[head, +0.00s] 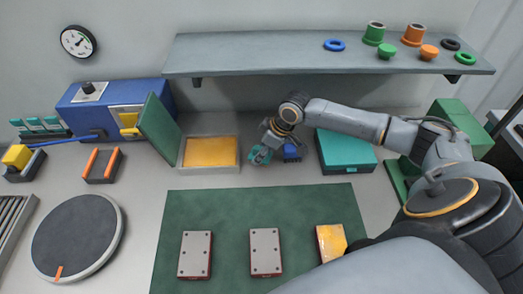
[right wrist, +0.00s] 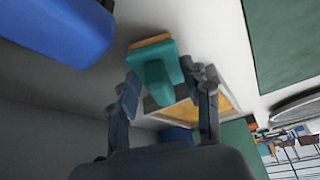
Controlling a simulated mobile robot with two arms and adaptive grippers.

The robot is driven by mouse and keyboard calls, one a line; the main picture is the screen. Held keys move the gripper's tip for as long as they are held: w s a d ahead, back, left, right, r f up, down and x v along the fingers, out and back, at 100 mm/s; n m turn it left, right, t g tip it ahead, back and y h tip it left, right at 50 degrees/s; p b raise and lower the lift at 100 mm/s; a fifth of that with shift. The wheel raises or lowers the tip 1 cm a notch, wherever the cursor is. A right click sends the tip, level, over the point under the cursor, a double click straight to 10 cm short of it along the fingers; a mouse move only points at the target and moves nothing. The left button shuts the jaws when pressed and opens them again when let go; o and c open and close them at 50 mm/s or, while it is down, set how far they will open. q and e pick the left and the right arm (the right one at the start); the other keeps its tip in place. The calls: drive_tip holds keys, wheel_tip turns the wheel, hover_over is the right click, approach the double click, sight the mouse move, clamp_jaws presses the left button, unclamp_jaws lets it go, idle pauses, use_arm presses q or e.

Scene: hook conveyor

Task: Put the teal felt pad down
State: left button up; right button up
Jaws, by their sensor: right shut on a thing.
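The teal felt pad (right wrist: 153,75) is a teal block with a tan-orange strip along its far end. In the right wrist view it sits between the two fingers of my right gripper (right wrist: 167,88), which is shut on it. In the head view my right gripper (head: 268,142) points down to the left, with the teal pad (head: 259,155) at its tip. The pad is just right of a white tray with a yellow-orange surface (head: 211,152). I cannot tell whether the pad touches the bench. My left gripper is not in view.
A green lid (head: 158,130) stands open at the tray's left. A blue object (head: 291,152) and a teal box (head: 345,152) lie to the right. A rack with several teal pieces (head: 40,125) is far left. A green mat (head: 210,215) with plates lies in front.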

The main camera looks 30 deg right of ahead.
drive_tip(key=o, duration=1)
drive_tip(key=shift+f, duration=0.15)
drive_tip(key=b+v, duration=0.1)
drive_tip(key=v, duration=1.1)
drive_tip(key=shift+b, duration=0.3)
